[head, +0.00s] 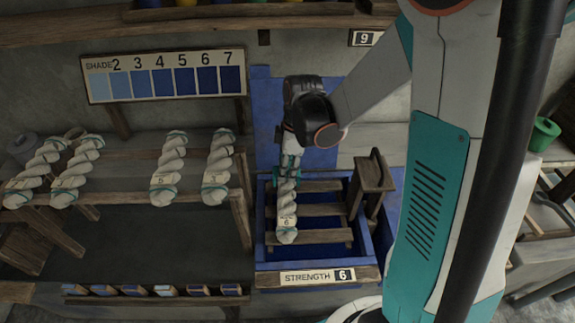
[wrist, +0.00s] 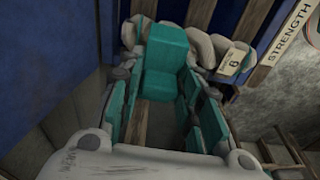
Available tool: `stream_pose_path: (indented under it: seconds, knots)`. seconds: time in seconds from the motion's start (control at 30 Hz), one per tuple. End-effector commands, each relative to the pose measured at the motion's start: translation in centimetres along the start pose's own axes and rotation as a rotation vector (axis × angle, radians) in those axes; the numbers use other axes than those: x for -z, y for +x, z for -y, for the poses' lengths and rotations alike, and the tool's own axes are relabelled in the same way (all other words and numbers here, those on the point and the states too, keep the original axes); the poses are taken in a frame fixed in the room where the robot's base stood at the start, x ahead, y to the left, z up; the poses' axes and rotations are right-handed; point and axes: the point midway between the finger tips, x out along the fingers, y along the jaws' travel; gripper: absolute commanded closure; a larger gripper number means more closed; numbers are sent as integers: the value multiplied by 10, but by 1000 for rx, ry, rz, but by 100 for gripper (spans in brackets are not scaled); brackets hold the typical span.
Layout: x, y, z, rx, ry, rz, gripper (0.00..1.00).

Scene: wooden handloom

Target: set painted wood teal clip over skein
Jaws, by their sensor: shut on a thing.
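A white twisted skein (head: 287,212) with a tag marked 6 lies on the wooden slats of the blue vat. It also shows in the wrist view (wrist: 202,46), with its tag to the right. My gripper (head: 289,163) is over the skein's far end, pointing down. In the wrist view, my gripper (wrist: 165,95) is shut on the teal clip (wrist: 166,50), a blocky piece between teal-padded fingers. The clip appears at or just above the skein; I cannot tell whether it touches or straddles it. The fingers partly hide the contact.
The blue vat (head: 262,235) bears a sign reading STRENGTH 6 (head: 318,277). A wooden block stand (head: 371,187) rises at its right. Several tagged skeins, including one (head: 170,165), hang on a rack at left. A shade chart (head: 164,72) is on the wall.

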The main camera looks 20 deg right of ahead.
Motion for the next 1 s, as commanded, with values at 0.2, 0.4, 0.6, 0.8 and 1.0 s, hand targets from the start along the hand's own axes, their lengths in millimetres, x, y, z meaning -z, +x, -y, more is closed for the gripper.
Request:
stream_pose_path:
  seconds: [0.2,0.4,0.6,0.8,1.0]
  knots:
    - [-2,16,0,0,0,0,100]
    - [-4,29,0,0,0,0,100]
    - [-6,41,0,0,0,0,100]
    - [-7,54,0,0,0,0,100]
    - [-8,61,0,0,0,0,100]
